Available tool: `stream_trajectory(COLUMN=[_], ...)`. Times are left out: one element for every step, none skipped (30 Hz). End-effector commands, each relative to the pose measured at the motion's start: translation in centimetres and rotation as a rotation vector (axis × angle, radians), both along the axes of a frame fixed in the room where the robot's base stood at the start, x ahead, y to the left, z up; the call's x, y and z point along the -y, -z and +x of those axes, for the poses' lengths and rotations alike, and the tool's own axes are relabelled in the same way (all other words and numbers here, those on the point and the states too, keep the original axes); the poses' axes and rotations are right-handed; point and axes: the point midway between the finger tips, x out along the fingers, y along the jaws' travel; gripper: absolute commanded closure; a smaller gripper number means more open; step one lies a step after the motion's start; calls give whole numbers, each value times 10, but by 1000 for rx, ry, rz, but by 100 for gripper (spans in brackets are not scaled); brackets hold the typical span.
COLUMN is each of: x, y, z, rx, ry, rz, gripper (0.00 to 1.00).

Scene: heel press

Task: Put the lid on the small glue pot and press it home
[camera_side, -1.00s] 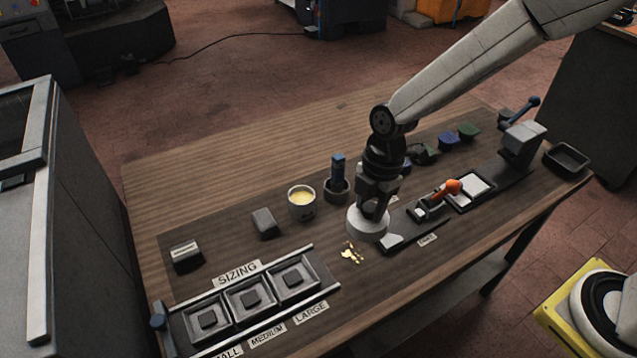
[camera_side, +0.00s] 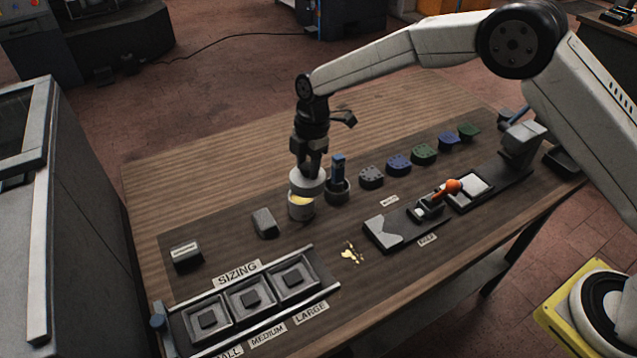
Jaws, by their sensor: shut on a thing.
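The lid is over the pot, a little to the right, and looks slightly raised. Yellow glue still shows below the lid's edge at the left. I cannot tell whether lid and rim touch.
A dark holder with a blue-topped tool (camera_side: 338,184) stands close right of the pot. A grey block (camera_side: 265,222) lies left. Several heel pieces (camera_side: 398,165) line the back right. Yellow crumbs (camera_side: 352,253) lie in front. An orange-handled clamp (camera_side: 440,197) stands right.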

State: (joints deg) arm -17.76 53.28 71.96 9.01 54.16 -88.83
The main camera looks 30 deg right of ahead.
Motion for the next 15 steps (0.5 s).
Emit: stream_trajectory(x=[-1, -1, -2, -2, -2, -2, -2, -3, -3, -3, -3, -3, -3, -3, -3], y=[2, 3, 4, 4, 4, 5, 5, 6, 6, 6, 6, 6, 6, 6, 6], z=[6, 10, 13, 16, 18, 21, 22, 24, 26, 26, 27, 28, 28, 29, 29], rx=[0, 0, 1, 0, 0, 1, 1, 2, 2, 2, 1, 1, 1, 1, 2], ry=[1, 2, 2, 3, 3, 4, 4, 4, 5, 5, 5, 5, 5, 5, 5], rz=[-1, -2, -3, -4, -4, -5, -5, -6, -6, -7, -7, -7, -8, -8, -8], gripper=[88, 88, 88, 88, 88, 88, 88, 88, 88, 88, 88, 88, 88, 88, 88])
